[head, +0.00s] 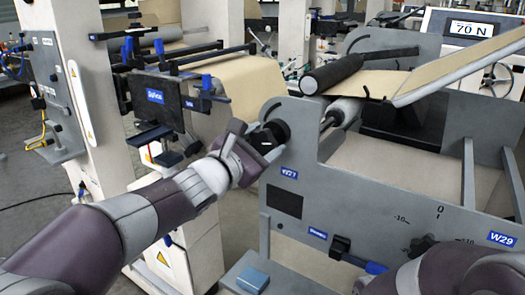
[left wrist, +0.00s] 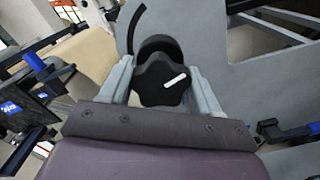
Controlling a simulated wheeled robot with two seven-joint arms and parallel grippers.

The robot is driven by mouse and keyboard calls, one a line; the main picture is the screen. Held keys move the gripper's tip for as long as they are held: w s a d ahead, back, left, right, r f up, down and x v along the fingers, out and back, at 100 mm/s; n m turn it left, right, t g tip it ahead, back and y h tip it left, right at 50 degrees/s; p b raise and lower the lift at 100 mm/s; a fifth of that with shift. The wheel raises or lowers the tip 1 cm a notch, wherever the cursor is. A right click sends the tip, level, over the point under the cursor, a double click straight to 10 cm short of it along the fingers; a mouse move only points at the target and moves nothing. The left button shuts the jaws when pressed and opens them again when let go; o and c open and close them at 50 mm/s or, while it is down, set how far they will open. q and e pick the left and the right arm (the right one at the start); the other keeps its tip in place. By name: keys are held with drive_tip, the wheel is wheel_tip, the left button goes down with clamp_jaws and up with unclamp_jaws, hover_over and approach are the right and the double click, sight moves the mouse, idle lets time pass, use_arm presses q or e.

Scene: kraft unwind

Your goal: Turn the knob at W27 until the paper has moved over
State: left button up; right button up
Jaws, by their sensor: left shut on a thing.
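The black lobed knob (head: 267,138) sits on the grey side plate just above the W27 label (head: 289,174). In the left wrist view the knob (left wrist: 160,84) shows a white pointer line tilted up to the right. My left gripper (head: 258,143) is at the knob, and its two fingers lie on either side of it, shut on it. Brown paper (head: 362,84) runs over the rollers behind the plate. My right arm shows at the lower right, with its gripper out of view.
A W29 label (head: 502,239) and a scale with a small black pointer (head: 422,243) are on the same plate. A display (head: 471,29) reads 70 N. A blue-topped box (head: 252,279) is below.

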use_arm(q)
drive_tip(key=shift+f+m+b, duration=0.15)
drive_tip(key=shift+m+b, duration=1.05)
drive_tip(key=shift+b, duration=0.45)
drive_tip(key=o, duration=1)
drive_tip(key=shift+o, duration=0.2)
drive_tip(key=shift+s+a, duration=0.2)
drive_tip(key=shift+s, duration=0.05)
drive_tip(key=b+v, duration=0.2)
drive_tip(key=v, duration=0.5)
drive_tip(key=shift+s+r+b, duration=0.3)
drive_tip(key=shift+s+b, duration=0.05)
drive_tip(key=shift+s, duration=0.05)
drive_tip(key=shift+r, duration=0.1)
